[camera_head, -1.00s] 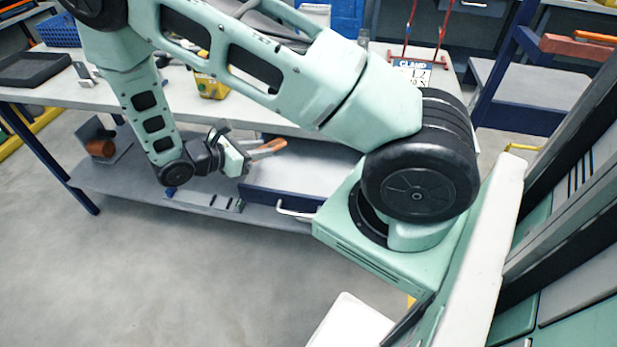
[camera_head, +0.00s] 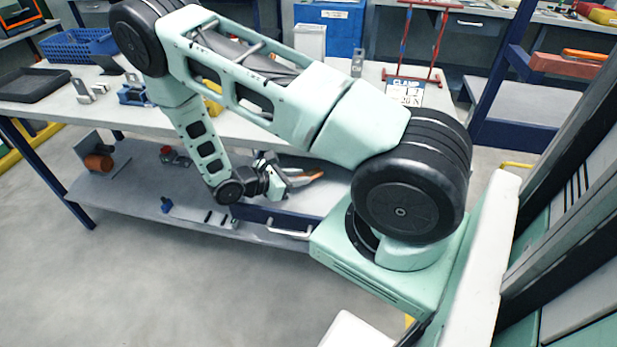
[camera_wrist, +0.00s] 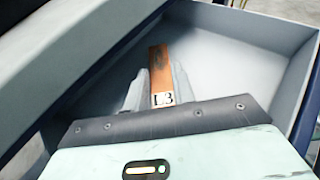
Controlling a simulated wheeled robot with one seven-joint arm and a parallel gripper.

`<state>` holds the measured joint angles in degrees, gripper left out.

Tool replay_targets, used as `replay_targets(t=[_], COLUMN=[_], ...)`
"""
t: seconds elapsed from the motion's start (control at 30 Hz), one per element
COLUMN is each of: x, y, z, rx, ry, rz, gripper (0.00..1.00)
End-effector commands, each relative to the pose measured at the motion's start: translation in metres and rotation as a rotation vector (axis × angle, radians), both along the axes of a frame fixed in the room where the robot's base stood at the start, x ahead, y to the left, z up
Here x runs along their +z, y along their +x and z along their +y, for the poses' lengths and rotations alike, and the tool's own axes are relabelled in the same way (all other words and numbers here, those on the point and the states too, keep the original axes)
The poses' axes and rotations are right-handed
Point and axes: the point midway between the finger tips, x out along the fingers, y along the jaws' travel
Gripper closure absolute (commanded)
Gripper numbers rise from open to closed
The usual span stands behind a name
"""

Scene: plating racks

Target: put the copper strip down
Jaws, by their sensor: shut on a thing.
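The copper strip (camera_wrist: 159,62) is between the two fingers of my gripper (camera_wrist: 160,82) in the wrist view. It is a flat orange-brown strip with a dark patch and a black-and-white label near the palm. It points away from the palm into an open drawer (camera_wrist: 225,42) with pale grey walls. In the head view my gripper (camera_head: 284,182) and the strip (camera_head: 309,177) are over the open drawer, below the worktop. I cannot tell whether the strip touches the drawer floor.
The drawer's front has a pale handle (camera_head: 289,232). The worktop (camera_head: 150,118) lies above, with a blue basket (camera_head: 75,46) and a black tray (camera_head: 32,84). A lower shelf (camera_head: 130,185) carries a copper roll (camera_head: 98,162). The floor in front is clear.

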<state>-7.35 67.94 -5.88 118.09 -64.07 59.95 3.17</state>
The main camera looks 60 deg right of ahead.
Motion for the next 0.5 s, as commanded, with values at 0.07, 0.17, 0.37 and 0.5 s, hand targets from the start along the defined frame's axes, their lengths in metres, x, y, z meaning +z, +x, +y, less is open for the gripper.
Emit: replay_targets(t=[0.07, 0.17, 0.37, 0.5], x=[-0.004, -0.012, -0.026, -0.026], y=[-0.005, -0.011, -0.014, -0.014], z=[-0.011, -0.024, -0.034, -0.034], rx=[-0.004, -0.004, -0.001, 0.0], ry=[-0.003, -0.003, -0.002, -0.001], rz=[0.003, 0.004, 0.0, 0.0], gripper=[1.0, 1.0, 1.0, 1.0])
